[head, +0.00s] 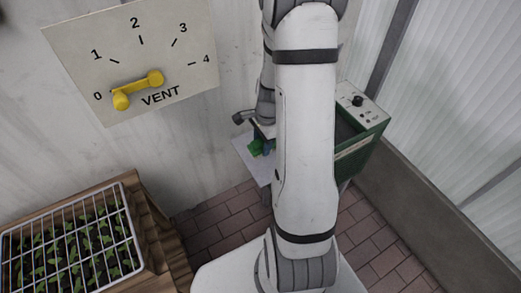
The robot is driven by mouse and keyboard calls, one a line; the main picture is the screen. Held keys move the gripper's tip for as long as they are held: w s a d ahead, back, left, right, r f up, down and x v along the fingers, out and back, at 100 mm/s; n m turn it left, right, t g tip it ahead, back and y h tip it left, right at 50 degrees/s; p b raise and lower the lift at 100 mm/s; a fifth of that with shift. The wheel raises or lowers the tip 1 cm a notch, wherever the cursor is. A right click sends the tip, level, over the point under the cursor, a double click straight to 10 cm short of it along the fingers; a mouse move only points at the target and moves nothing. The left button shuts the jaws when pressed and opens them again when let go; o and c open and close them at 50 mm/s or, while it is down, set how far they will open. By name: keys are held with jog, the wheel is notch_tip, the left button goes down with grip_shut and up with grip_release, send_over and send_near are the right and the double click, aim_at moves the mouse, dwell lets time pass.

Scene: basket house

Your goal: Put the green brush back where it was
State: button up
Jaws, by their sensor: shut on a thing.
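The green brush (255,148) shows as a small green shape just left of my arm in the head view. It is at my gripper (262,142), which is mostly hidden behind my arm. The gripper is shut on the brush, over or near a pale flat surface (250,165). I cannot tell whether the brush touches that surface. Most of the brush is hidden.
A green box-like unit (362,150) with a white control panel (357,104) stands right of my arm. A seedling tray (70,245) under a white grid sits on a wooden bench at lower left. A VENT dial (140,88) with a yellow lever is on the wall. Brick floor shows between.

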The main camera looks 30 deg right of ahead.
jog(key=shift+f, duration=1.75)
jog(key=shift+s, duration=0.1)
jog(key=shift+f+b, duration=0.15)
jog(key=shift+b, duration=0.2)
jog(key=o, duration=1)
jog(key=shift+o, duration=0.2)
